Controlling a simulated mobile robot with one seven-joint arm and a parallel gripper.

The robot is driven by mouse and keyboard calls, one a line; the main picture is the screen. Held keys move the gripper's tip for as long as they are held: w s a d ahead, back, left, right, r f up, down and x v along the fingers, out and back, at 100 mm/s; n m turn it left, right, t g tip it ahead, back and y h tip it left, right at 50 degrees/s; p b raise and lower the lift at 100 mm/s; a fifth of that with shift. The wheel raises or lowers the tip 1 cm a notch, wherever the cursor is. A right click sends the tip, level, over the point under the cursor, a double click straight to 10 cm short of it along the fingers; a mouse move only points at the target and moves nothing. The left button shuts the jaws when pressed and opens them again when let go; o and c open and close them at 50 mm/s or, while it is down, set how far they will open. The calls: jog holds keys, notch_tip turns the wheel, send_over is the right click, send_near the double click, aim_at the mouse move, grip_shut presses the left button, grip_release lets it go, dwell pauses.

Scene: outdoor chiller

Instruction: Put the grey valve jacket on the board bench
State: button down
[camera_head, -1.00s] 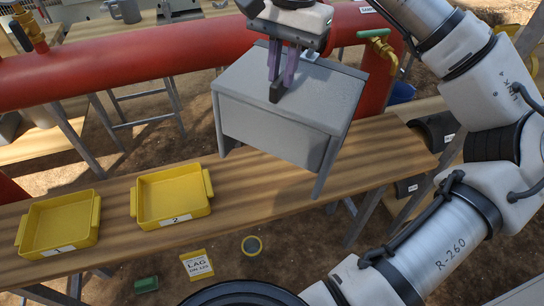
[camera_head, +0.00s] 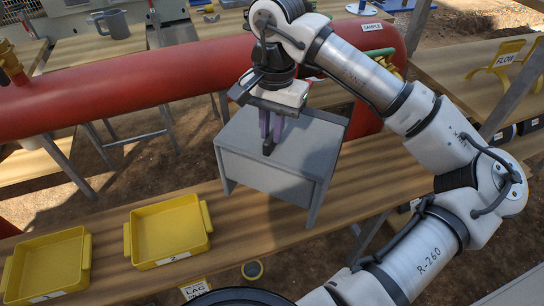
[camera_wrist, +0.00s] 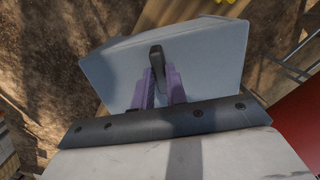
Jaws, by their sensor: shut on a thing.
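The grey valve jacket (camera_head: 255,165) is a box-like cover with a black handle on its top. In the head view it is upright over the wooden board bench (camera_head: 110,276), right of the yellow trays, in front of the red pipe. Its lower edges look at or very near the board; I cannot tell if they touch. My gripper (camera_head: 270,146) is shut on the jacket's handle, with its purple fingers at either side. In the wrist view the jacket (camera_wrist: 215,60) fills the upper middle, and the gripper (camera_wrist: 160,85) holds the dark handle.
Two yellow trays, one marked 2 (camera_head: 168,262) and another (camera_head: 48,291), stand on the bench at the left. The red pipe (camera_head: 130,86) runs behind the bench. Bare board lies between tray and jacket.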

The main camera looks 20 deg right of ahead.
notch_tip(320, 180, down, 9)
jog(key=p, duration=0.1)
dwell(0.3)
jog(key=c, duration=1.4)
grip_release()
jog(key=r, duration=0.4)
jog(key=r+b, duration=0.1)
jog(key=r, duration=0.3)
jog(key=r+b, duration=0.1)
jog(key=r, duration=0.3)
jog(key=shift+w+d, duration=0.25)
jog(key=shift+d, duration=0.1)
